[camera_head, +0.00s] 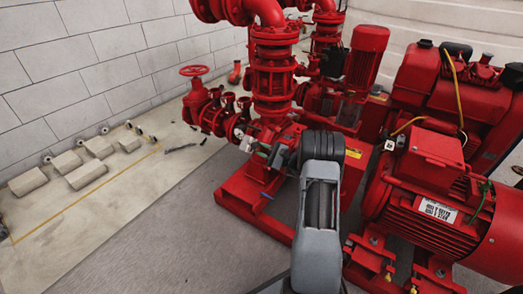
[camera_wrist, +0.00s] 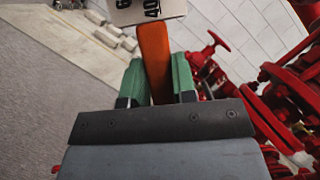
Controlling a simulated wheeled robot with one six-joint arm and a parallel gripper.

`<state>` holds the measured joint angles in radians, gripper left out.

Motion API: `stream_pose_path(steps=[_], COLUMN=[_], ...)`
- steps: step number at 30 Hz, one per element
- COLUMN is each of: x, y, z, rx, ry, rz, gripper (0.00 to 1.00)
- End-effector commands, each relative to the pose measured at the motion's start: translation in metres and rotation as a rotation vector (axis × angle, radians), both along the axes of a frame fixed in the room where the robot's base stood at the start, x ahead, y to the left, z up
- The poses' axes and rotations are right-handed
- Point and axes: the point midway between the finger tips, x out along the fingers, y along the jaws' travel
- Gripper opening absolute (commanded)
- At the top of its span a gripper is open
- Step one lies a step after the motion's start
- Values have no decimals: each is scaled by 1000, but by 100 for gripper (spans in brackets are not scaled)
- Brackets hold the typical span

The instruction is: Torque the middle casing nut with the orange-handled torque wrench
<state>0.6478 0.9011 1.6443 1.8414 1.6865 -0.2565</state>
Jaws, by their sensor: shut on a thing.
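My gripper (camera_wrist: 158,78) is shut on the orange handle (camera_wrist: 154,50) of the torque wrench, with one green finger on each side. The handle runs away from the jaws toward the top of the wrist view, where a white plate with black characters (camera_wrist: 148,10) covers its far part. The wrench's head cannot be made out. In the head view my gripper (camera_head: 276,153) is small and partly hidden by my arm, in front of the red pump casing (camera_head: 270,132). The middle casing nut cannot be told apart in either view, nor whether the wrench touches it.
A red motor (camera_head: 430,205) stands close on the right of my arm. Red pipes and a handwheel (camera_head: 194,71) rise behind the gripper. The red base frame (camera_head: 238,195) lies below. Pale blocks (camera_head: 87,174) lie along the left wall. The grey floor at left front is clear.

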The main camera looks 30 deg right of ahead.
Motion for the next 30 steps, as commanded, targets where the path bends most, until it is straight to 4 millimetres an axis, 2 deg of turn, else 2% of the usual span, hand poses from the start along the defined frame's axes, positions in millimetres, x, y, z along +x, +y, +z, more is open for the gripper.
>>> stream_pose_path(steps=[16,30], x=[1,10], y=[0,5], z=[1,1], rx=[0,0], ry=[-3,-3], rz=[0,0], gripper=[0,0])
